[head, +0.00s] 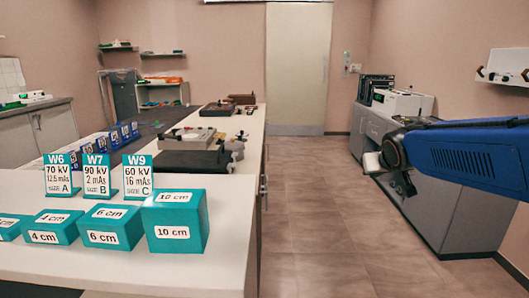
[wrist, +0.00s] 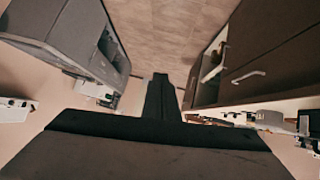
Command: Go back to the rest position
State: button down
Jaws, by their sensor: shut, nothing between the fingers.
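My blue arm reaches in from the right edge of the head view, with its dark wrist end over the floor on the right side. In the wrist view my gripper (wrist: 160,82) is a dark narrow shape in the lower middle, with its fingers together. Nothing shows between them. It points toward the brown tiled floor and touches nothing that I can see. In the head view the fingers cannot be made out clearly.
A white counter (head: 150,272) at the left bears teal size blocks (head: 175,222) and cards W6, W7 (head: 97,177) and W9. A grey cabinet (head: 445,220) stands behind my arm. The tiled floor (head: 320,215) between is clear up to the door (head: 298,65).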

jog(key=s+a+f+g, duration=0.1)
jog(key=s+f, duration=0.4)
jog(key=s, duration=0.6)
jog(key=s+a+f+g+y, duration=0.1)
jog(key=s+f, duration=0.4)
jog(key=s, duration=0.6)
jog(key=s+a+f+g+y, duration=0.1)
jog(key=s+f, duration=0.4)
jog(key=s, duration=0.6)
jog(key=a+g, duration=0.1)
jog(key=g, duration=0.1)
jog(key=shift+a+g, duration=0.25)
jog(key=shift+g, duration=0.05)
